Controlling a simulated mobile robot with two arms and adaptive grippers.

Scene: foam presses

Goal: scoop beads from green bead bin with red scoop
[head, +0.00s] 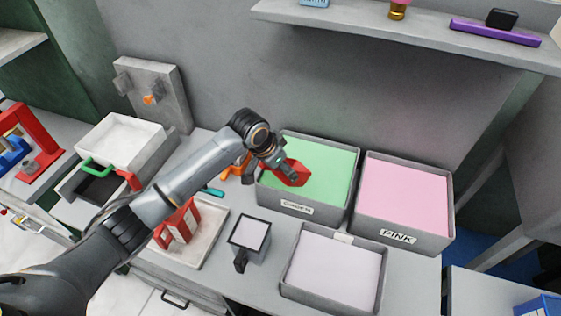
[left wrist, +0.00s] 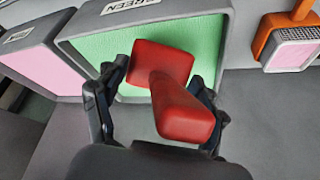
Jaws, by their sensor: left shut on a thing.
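The red scoop (head: 293,173) is held over the left part of the green bead bin in the head view. My left gripper (head: 282,170) is shut on its handle; the gripper also shows in the left wrist view (left wrist: 155,105) with a finger on each side of the red scoop (left wrist: 180,100). The green bead bin (head: 300,208) is grey, labelled GREEN, and full of light green beads; it also shows in the left wrist view (left wrist: 150,13). I cannot tell whether the scoop touches the beads or holds any. My right gripper is not in view.
A bin labelled PINK (head: 398,237) stands right of the green one. A bin of whitish contents (head: 330,304) and a small square container with a dark handle (head: 242,262) stand in front. An orange scoop-like tool (left wrist: 290,40) lies left of the green bin. A shelf (head: 420,42) runs above.

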